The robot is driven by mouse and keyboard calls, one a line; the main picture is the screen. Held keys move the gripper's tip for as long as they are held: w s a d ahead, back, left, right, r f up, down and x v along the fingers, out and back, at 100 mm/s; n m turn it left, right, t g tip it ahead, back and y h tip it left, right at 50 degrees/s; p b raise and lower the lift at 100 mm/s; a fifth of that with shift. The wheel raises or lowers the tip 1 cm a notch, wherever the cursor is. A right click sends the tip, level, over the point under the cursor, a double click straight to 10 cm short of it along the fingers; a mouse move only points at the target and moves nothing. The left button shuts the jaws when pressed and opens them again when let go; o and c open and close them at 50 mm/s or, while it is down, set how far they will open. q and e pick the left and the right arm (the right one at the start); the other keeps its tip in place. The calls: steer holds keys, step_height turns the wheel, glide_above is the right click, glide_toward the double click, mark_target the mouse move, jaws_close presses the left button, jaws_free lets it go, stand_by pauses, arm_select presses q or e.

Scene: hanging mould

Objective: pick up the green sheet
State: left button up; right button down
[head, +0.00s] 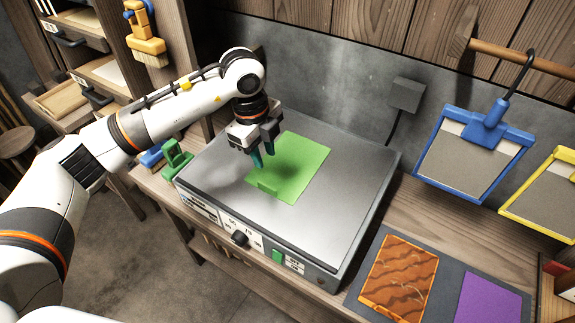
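The green sheet (303,170) lies flat on the grey metal top of a boxy machine (352,160). A small raised green tab (268,186) shows at its near edge. My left gripper (263,158) points down above the sheet's left edge, with teal fingertips. The two fingers stand a little apart and nothing shows between them. Whether the tips touch the sheet, I cannot tell. My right gripper is not in the head view.
A blue-framed panel (468,160) and a yellow-framed one (545,195) hang at the right. Orange patterned (400,277) and purple (490,300) sheets lie on a dark mat at the lower right. A green clamp-like object (177,158) stands left of the machine.

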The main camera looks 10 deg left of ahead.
arm_select(q)
steer(key=a, duration=0.2)
steer(key=y+p, duration=0.1)
steer(key=p, duration=0.2)
glide_above(262, 184)
steer(key=shift+n, duration=0.3)
steer(key=f, duration=0.6)
steer(key=shift+w+a+f, duration=0.1)
steer(key=shift+a, duration=0.1)
steer(key=shift+f, duration=0.25)
steer(key=f, duration=0.1)
steer(key=f+p, duration=0.1)
steer(key=f, duration=0.1)
steer(key=f+p, duration=0.1)
steer(key=shift+d+f, duration=0.2)
steer(key=shift+d, duration=0.05)
steer(key=shift+f, duration=0.2)
jaws_close()
